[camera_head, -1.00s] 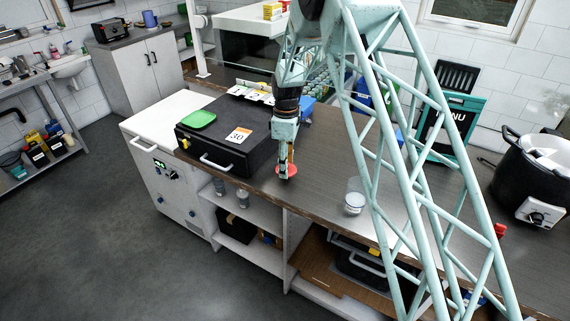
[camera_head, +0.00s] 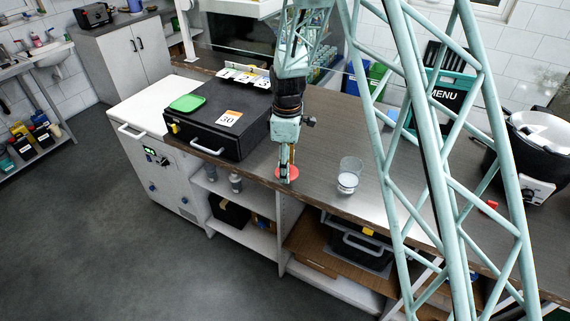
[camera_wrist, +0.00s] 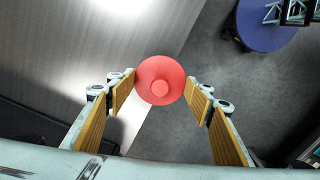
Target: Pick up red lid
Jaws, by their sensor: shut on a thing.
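My gripper is shut on the lid. Any gap between lid and counter is hard to judge.
A clear glass (camera_head: 349,177) stands on the counter to the right of my gripper. A black box (camera_head: 223,137) with a green lid (camera_head: 186,103) and a "30" card on it stands to the left. The counter (camera_head: 330,125) behind is partly clear. A large pot (camera_head: 525,140) stands at the far right.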

